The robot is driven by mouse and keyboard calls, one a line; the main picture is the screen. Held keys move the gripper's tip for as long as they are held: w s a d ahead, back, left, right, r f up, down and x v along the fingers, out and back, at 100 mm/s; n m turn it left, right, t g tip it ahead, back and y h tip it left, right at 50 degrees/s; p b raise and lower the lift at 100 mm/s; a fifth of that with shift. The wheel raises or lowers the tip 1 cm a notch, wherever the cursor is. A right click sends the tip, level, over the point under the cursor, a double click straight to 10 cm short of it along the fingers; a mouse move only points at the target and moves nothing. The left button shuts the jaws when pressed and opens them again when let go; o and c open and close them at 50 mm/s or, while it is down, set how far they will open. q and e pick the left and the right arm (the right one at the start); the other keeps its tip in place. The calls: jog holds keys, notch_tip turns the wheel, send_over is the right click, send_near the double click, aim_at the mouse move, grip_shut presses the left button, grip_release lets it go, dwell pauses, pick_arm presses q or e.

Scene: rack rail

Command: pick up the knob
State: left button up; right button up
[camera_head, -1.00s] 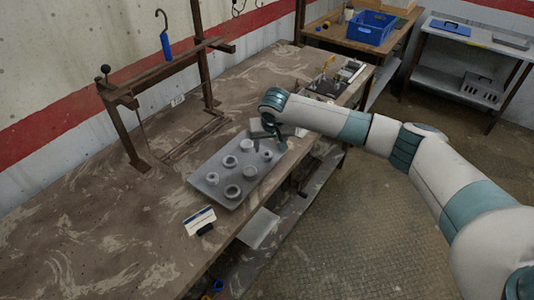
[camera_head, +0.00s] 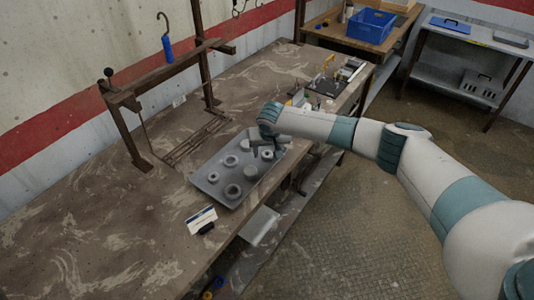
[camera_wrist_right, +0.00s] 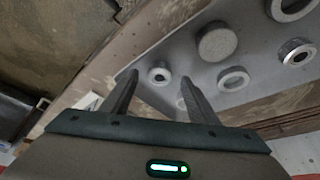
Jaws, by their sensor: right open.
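A grey tray (camera_head: 205,183) on the bench holds several grey round pieces; I cannot tell for sure which is the knob. In the right wrist view, a small round piece with a dark centre (camera_wrist_right: 158,75) shows between my open fingertips. A solid grey disc (camera_wrist_right: 218,42) lies beyond the right finger. Another piece is partly hidden behind that finger. My right gripper (camera_wrist_right: 153,84) is open and empty, above the far right part of the tray in the head view; its arm hides some of the tray there. My left gripper is not in view.
A brown metal rack (camera_head: 130,98) with a black ball on its post and a blue-handled hook (camera_head: 167,46) stands behind the tray. Small items (camera_head: 325,86) sit further along the bench. The left bench top is mostly clear.

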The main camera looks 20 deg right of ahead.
jog(key=shift+x, duration=0.9)
jog(key=c, duration=1.1)
